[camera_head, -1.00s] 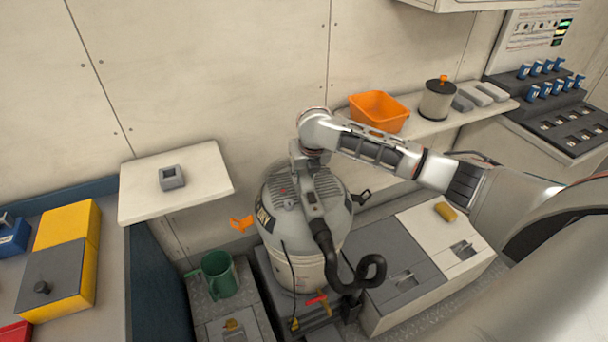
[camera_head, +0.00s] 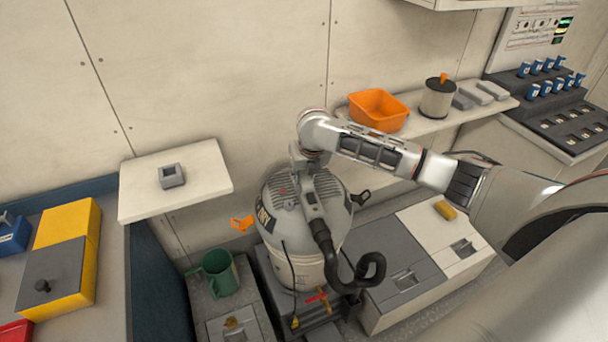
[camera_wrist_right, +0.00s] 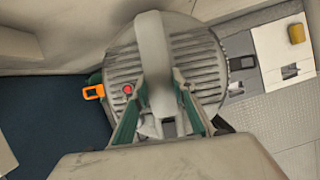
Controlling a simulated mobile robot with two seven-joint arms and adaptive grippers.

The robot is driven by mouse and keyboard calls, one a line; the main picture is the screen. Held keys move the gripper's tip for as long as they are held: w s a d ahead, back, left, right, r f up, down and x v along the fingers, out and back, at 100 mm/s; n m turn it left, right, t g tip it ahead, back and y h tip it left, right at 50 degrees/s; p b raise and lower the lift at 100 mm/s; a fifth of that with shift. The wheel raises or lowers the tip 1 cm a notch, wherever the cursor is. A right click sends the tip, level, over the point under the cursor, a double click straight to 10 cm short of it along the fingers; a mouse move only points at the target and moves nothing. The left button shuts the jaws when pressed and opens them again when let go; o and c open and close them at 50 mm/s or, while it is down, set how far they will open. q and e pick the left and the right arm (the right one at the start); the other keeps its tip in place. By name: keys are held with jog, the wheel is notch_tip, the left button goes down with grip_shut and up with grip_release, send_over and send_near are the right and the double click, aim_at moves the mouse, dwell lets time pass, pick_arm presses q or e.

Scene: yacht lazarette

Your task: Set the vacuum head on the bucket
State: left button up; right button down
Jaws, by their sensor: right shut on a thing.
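The vacuum head (camera_head: 338,207) is a grey ribbed dome with a black hose, sitting on the pale bucket (camera_head: 303,272). In the head view it looks level on the bucket, though the seam is partly hidden. My right gripper (camera_head: 304,168) comes down from above and is shut on the head's top handle. The right wrist view shows the gripper fingers (camera_wrist_right: 160,112) around the handle (camera_wrist_right: 152,50), with the ribbed top (camera_wrist_right: 198,62) below and a red button beside it. An orange latch (camera_head: 241,223) and a black latch (camera_head: 361,197) stick out open at the sides. My left gripper is out of view.
A green jug (camera_head: 219,274) stands left of the bucket. A small shelf (camera_head: 208,191) holds a grey block. A back shelf (camera_head: 420,126) bears an orange bin (camera_head: 378,109) and a canister (camera_head: 437,97). Grey and white lockers (camera_head: 400,262) stand to the right.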

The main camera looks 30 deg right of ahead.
jog(key=shift+w+r, duration=0.15)
jog(key=shift+r, duration=0.05)
jog(key=c, duration=1.6)
grip_release()
jog(key=shift+c, duration=0.2)
jog(key=shift+o, duration=0.3)
jog(key=shift+f, duration=0.1)
